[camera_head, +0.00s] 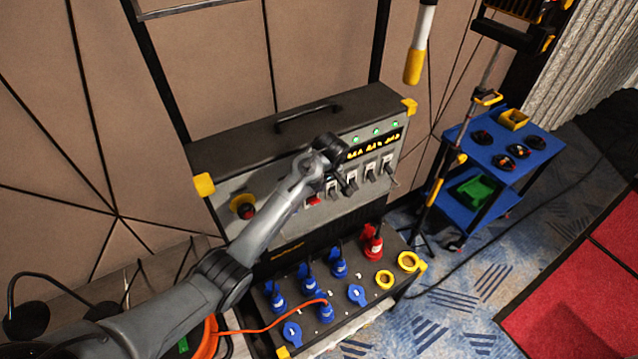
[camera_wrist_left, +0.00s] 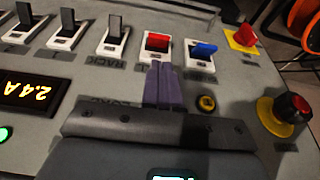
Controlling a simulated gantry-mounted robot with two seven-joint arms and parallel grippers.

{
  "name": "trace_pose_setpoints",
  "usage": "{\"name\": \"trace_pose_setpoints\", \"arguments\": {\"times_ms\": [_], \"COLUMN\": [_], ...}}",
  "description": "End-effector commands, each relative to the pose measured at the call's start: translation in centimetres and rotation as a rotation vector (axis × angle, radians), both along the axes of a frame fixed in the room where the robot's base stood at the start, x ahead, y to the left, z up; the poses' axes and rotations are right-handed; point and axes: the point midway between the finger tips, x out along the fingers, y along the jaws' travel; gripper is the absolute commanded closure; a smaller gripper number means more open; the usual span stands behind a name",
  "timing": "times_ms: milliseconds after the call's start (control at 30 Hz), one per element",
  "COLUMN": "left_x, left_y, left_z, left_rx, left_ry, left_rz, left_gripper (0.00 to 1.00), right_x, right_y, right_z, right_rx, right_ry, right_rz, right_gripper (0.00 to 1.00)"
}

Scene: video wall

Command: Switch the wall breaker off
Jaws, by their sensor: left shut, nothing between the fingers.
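The grey breaker panel (camera_head: 290,205) stands against the wall, with a row of switches on its sloped face. In the left wrist view, several black switches (camera_wrist_left: 113,28) in white frames stand in line with a red switch (camera_wrist_left: 158,41) and a blue switch (camera_wrist_left: 203,50). The label RACK shows by one black switch; I cannot read which switch is marked wall. My left gripper (camera_wrist_left: 160,84) is shut and empty, its fingertips close to the red switch. I cannot tell whether they touch. My arm covers part of the panel in the head view. My right gripper is not in view.
A red-and-black knob (camera_wrist_left: 291,108) on a yellow base and a smaller red switch (camera_wrist_left: 242,35) on yellow sit beside the row. Plugged sockets (camera_head: 325,310) and an orange cable (camera_head: 260,329) lie below the panel. A blue cart (camera_head: 530,160) stands to the right.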

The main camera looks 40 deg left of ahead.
Motion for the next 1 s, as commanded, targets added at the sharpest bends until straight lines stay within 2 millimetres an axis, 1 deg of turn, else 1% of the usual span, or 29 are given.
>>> {"name": "trace_pose_setpoints", "arguments": {"times_ms": [100,300,500,700,1000], "left_x": [0.1,0.5,0.7,0.8,0.8], "left_y": [0.6,1.4,1.9,2.0,2.0], "left_z": [-1.7,-4.6,-6.4,-7.0,-7.0], "left_rx": [0.0,0.0,0.0,0.001,0.002], "left_ry": [0.004,0.003,0.001,0.0,-0.001], "left_rz": [0.001,0.001,0.0,0.0,0.0], "left_gripper": [1.0,1.0,1.0,1.0,1.0], "right_x": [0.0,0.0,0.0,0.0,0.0], "right_y": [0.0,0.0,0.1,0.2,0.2], "right_z": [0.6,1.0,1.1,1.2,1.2], "right_rx": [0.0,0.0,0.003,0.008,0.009], "right_ry": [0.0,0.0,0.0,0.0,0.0], "right_rz": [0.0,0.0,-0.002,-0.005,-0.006], "right_gripper": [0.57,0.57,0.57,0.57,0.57]}}
